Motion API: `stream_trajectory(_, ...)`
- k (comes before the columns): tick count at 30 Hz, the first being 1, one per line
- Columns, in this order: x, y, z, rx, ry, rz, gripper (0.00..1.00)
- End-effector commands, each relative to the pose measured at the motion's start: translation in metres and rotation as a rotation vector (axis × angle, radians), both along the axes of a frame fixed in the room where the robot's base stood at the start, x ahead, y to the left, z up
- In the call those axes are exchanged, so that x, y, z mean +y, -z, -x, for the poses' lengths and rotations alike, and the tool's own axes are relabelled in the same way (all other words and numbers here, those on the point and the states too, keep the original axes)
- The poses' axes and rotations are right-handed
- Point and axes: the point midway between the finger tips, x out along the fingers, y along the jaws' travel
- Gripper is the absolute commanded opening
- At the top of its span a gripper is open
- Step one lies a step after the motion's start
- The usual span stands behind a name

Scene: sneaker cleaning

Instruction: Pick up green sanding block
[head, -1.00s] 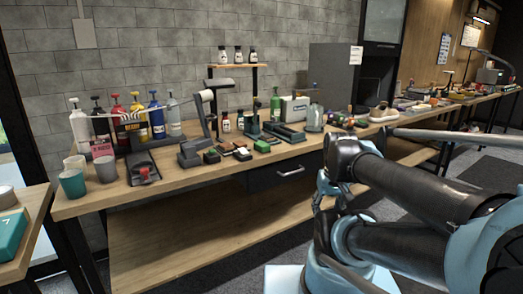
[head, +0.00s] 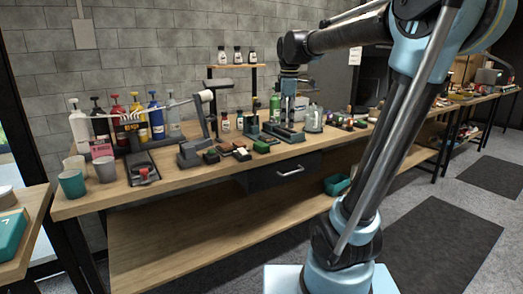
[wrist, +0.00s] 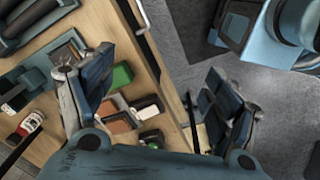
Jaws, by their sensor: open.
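A green block (head: 262,146), likely the sanding block, lies on the workbench near its front edge, at the right end of a group of small blocks. In the wrist view the green block (wrist: 122,76) shows just right of the left finger. My gripper (head: 288,118) is open and empty, raised above the bench, to the right of and above the block in the head view. In the wrist view my gripper (wrist: 158,98) has its fingers wide apart, one over the bench and one over the floor. A darker block with some green (head: 210,156) sits at the group's left end.
Brown and dark blocks (head: 242,153) lie beside the green block. A dark tool with a base (head: 283,132) stands behind it, with a glass jar (head: 314,120) to the right. Bottles and cups fill the bench's left. The drawer (head: 285,172) is below the front edge.

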Motion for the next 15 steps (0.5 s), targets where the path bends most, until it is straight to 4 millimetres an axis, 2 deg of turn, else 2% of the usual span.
stream_trajectory(1, 0.014, -0.010, -0.016, 0.006, -0.082, 0.005, 0.82)
stream_trajectory(7, 0.059, -0.036, -0.061, 0.030, -0.393, 0.023, 0.82)
stream_trajectory(12, 0.086, -0.047, -0.084, 0.044, -0.569, 0.030, 0.82)
stream_trajectory(15, 0.094, -0.050, -0.091, 0.048, -0.623, 0.033, 0.82)
